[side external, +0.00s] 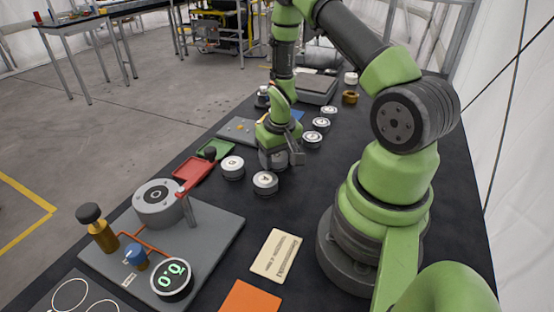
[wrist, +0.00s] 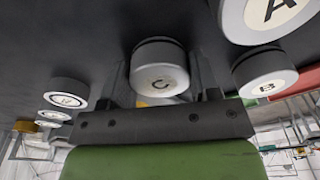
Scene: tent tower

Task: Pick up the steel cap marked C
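The steel cap marked C (wrist: 160,68) shows in the wrist view between the two fingers of my gripper (wrist: 161,80). It is a short light-grey cylinder with a dark letter on its pale face. Dark gaps show between the cap and each finger, so the gripper looks open around it. In the side view my gripper (side external: 284,157) points down low over the table, and the cap there is largely hidden by it.
Cap A (side external: 265,181) and cap B (side external: 232,166) stand close by on the black table. Several more caps (side external: 312,139) stand in a row behind. A red tray (side external: 193,172), a green tray (side external: 216,149) and a grey fixture plate (side external: 214,240) lie to the left.

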